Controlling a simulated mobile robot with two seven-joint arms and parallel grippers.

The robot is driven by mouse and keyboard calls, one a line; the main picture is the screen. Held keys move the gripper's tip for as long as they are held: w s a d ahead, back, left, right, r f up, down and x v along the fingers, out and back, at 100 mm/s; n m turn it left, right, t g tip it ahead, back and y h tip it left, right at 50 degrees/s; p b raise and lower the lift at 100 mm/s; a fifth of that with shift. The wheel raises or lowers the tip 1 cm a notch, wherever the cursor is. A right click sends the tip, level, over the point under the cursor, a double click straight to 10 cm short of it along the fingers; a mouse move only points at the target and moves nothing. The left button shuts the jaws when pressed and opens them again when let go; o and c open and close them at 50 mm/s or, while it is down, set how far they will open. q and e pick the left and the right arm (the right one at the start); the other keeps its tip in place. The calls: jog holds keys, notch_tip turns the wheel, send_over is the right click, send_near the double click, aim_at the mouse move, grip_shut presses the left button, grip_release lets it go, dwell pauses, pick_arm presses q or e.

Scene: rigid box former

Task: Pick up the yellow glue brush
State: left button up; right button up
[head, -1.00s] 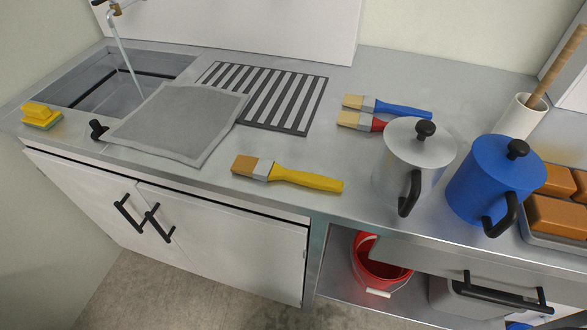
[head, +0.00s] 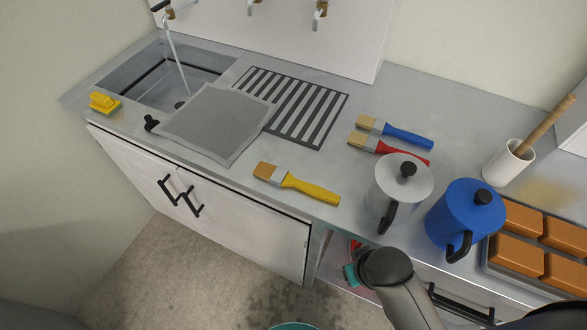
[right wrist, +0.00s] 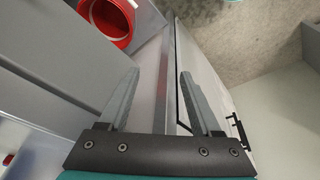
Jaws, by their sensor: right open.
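The yellow glue brush (head: 312,190) lies flat on the steel counter near its front edge, its tan bristles (head: 265,171) pointing left. The silver lidded pot stands to the right of its handle end, apart from it. My right arm comes in from the bottom right of the head view, below the counter's front edge. My right gripper (right wrist: 153,98) shows in the right wrist view, open and empty, its two fingers apart in front of the cabinet. The brush does not show in that view. My left gripper is not in view.
A blue-handled brush (head: 408,137) and a red-handled brush (head: 403,154) lie behind. A silver pot (head: 400,185) and a blue pot (head: 465,215) stand at right. A grey mat (head: 215,122) lies left, by the sink (head: 150,80). A red bucket (right wrist: 110,20) sits on the lower shelf.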

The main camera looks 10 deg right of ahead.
notch_tip(320, 180, up, 14)
jog(key=w+a+p, duration=0.1)
jog(key=a+p, duration=0.2)
jog(key=p, duration=0.1)
jog(key=w+a+r+n+y+p, duration=0.1)
jog(key=w+a+r+n+y, duration=0.2)
jog(key=w+a+r+n, duration=0.5)
notch_tip(320, 180, up, 3)
jog(key=n+g+h, duration=0.1)
jog(key=g+h, duration=0.2)
send_over(314, 189)
notch_tip(314, 189, down, 15)
jog(key=shift+r+b, duration=0.1)
jog(key=shift+b, duration=1.15)
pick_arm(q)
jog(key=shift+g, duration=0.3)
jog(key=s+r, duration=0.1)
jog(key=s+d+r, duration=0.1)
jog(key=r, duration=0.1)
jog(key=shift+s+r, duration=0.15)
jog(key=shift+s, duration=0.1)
pick_arm(e)
grip_shut()
